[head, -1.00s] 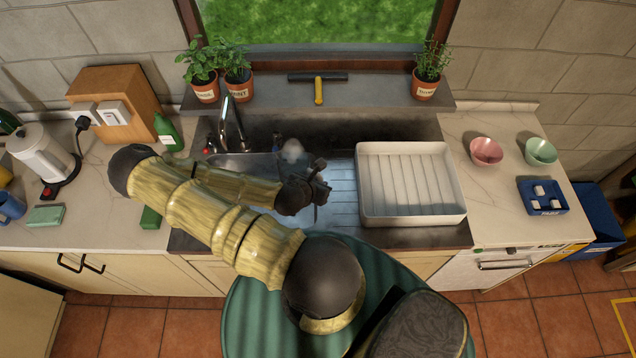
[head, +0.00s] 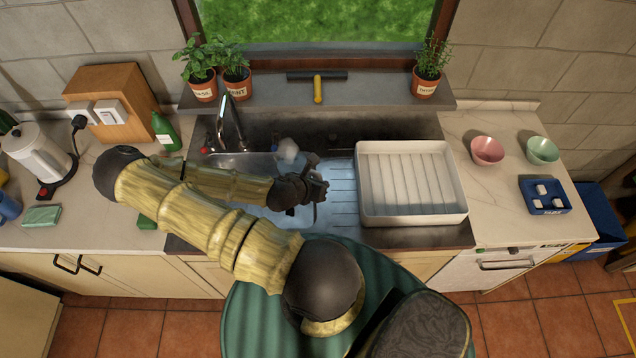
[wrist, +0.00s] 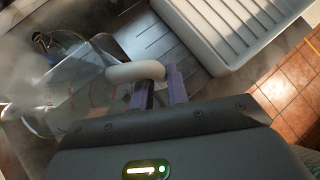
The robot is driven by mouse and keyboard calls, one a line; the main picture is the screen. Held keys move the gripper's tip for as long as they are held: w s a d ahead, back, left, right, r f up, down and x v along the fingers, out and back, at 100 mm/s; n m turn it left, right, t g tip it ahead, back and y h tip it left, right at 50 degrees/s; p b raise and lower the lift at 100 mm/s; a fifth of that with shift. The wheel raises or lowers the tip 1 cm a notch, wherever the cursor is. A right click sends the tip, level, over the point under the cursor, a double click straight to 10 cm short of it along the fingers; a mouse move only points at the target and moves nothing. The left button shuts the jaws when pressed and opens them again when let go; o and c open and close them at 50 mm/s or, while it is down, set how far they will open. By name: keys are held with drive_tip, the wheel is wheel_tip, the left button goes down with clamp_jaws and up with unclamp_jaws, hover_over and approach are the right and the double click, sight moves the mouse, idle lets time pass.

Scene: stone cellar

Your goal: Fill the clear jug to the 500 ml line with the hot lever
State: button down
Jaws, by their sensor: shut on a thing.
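My gripper (wrist: 160,92) is shut on the white handle (wrist: 134,71) of the clear jug (wrist: 82,80) in the wrist view. The jug is see-through, and its fill line and water level cannot be made out. In the head view, my gripper (head: 316,184) is over the sink (head: 340,205), and my arm hides most of the jug. The metal tap (head: 232,125) stands at the sink's back left. A red-marked lever (head: 207,149) is at its left side. Pale haze like steam shows at the left of the wrist view.
A white dish rack (head: 412,215) stands just right of my gripper. Potted herbs (head: 203,88) and a squeegee (head: 318,90) are on the sill. A kettle (head: 38,152) and green bottle (head: 165,132) stand left, bowls (head: 487,151) and a blue tray (head: 545,208) right.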

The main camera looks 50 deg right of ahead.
drive_tip(key=shift+s+r+n+g+p, duration=0.2)
drive_tip(key=shift+n+g+p, duration=0.3)
drive_tip(key=shift+g, duration=0.4)
idle(1.8)
drive_tip(key=shift+w+f+n+g+h, duration=0.15)
drive_tip(key=shift+n+g+h, duration=0.25)
drive_tip(key=shift+g, duration=0.3)
idle(1.0)
drive_tip(key=shift+w+a+r+n+g+h+p, duration=0.1)
drive_tip(key=shift+w+r+n+g+h+p, duration=0.35)
drive_tip(key=shift+g+p, duration=0.35)
idle(2.8)
